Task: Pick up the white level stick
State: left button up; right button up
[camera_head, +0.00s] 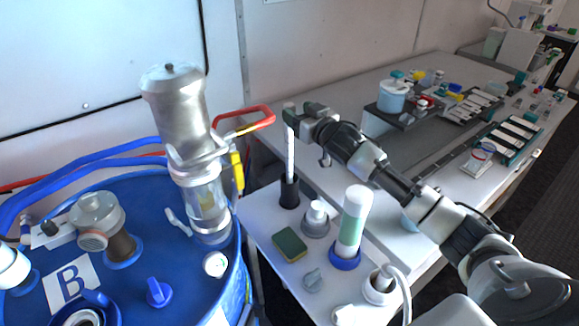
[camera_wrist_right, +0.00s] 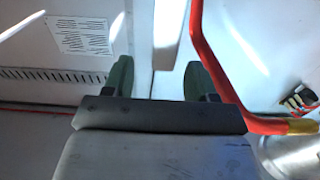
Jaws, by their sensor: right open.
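The white level stick (camera_head: 290,154) stands upright in a black holder (camera_head: 289,194) on the white side table. My right gripper (camera_head: 300,112) is at the top of the stick, with its arm reaching in from the right. In the right wrist view, the gripper's two green fingers (camera_wrist_right: 160,80) are apart. My left gripper is in neither view.
A red bent handle (camera_head: 262,115) is just left of the gripper and crosses the right wrist view (camera_wrist_right: 212,65). A blue drum (camera_head: 140,210) with a metal-topped clear cylinder stands left. A sponge (camera_head: 290,244), a green-white bottle (camera_head: 353,220) and small fittings stand in front of the holder.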

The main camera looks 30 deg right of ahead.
aim_at(292, 109)
jog(key=w, duration=0.1)
jog(key=w+a+p, duration=0.1)
jog(key=w, duration=0.1)
jog(key=shift+w+r, duration=0.15)
jog(key=shift+r, duration=0.05)
jog(key=shift+w+f, duration=0.15)
jog(key=shift+w, duration=0.1)
jog(key=shift+s+d, duration=0.1)
jog(key=shift+c, duration=0.3)
grip_shut()
